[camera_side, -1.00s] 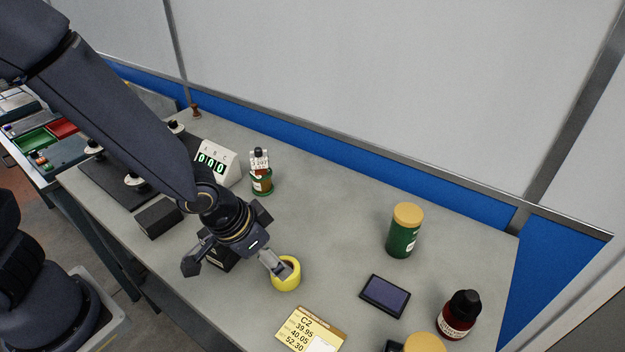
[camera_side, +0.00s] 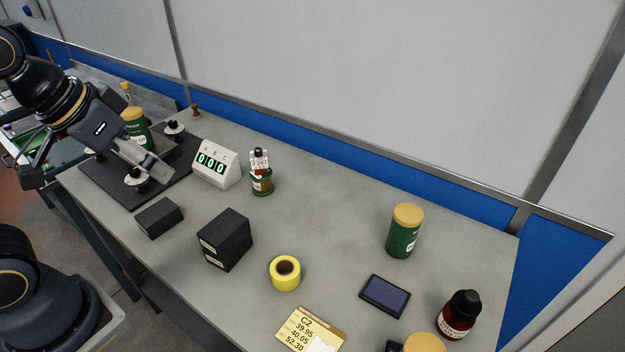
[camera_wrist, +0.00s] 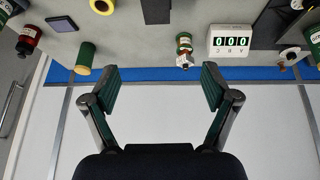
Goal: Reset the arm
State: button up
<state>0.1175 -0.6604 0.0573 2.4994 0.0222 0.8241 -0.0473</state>
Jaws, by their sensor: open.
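My gripper (camera_side: 92,172) is raised over the left end of the bench in the side view, with its two fingers spread wide. In the wrist view my gripper (camera_wrist: 160,92) is open, with nothing between its fingers. One finger shows in front of the dark board (camera_side: 108,184) in the side view and covers part of it. I cannot tell from the side view how far that finger is above the board.
The grey bench (camera_side: 330,220) carries a three-digit display (camera_side: 217,166), a small bottle (camera_side: 261,173), black boxes (camera_side: 226,240), yellow tape (camera_side: 286,274), a green jar (camera_side: 403,231), a dark pad (camera_side: 385,295), a red bottle (camera_side: 460,315) and a C2 card (camera_side: 311,331). The bench middle has free room.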

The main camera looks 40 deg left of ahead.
jog(key=shift+s+a+r+y, duration=0.15)
jog(key=shift+s+a+r, duration=0.15)
jog(key=shift+s, duration=0.15)
jog(key=shift+s+a+r+y, duration=0.15)
jog(key=shift+s+a+r, duration=0.1)
jog(key=shift+s, duration=0.2)
dwell(0.7)
